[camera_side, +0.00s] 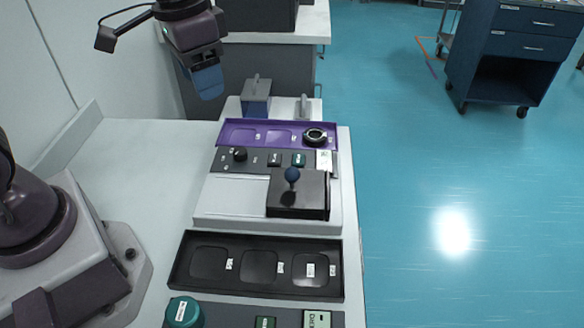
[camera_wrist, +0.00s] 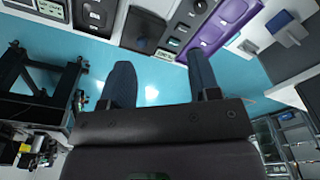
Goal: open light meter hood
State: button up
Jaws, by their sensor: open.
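The light meter is set in a light grey instrument (camera_side: 240,195) on the white bench. The hood seems to show at the top of the wrist view as a dark block (camera_wrist: 143,30). My gripper (camera_side: 208,84) is raised behind and left of the instrument, apart from it, with its blue fingers pointing down. In the wrist view my gripper (camera_wrist: 160,70) is open, with nothing between the fingers.
A purple tray (camera_side: 233,134) holding a black ring (camera_side: 315,135) lies behind the instrument's control strip. A black tray (camera_side: 210,288) and a teal-knobbed device (camera_side: 183,312) lie in front. The bench left of the instrument is clear.

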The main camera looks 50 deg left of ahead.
aim_at(292, 168)
jog(key=shift+w+d+f+m+g+h, duration=0.5)
jog(key=shift+w+d+f+m, duration=1.2)
jog(key=shift+w, duration=1.2)
jog(key=shift+w+d+f+m+g+h, duration=0.3)
jog(key=shift+w+d+f+m+g, duration=0.7)
jog(key=shift+w+f, duration=1.55)
jog(key=shift+t, duration=0.4)
jog(key=f, duration=0.3)
jog(key=d+f, duration=0.1)
jog(key=f, duration=0.3)
jog(key=d+f, duration=0.1)
jog(key=f, duration=0.3)
jog(key=shift+s+d+f, duration=0.1)
jog(key=shift+s+d, duration=0.15)
jog(key=shift+s, duration=0.1)
jog(key=shift+c, duration=0.2)
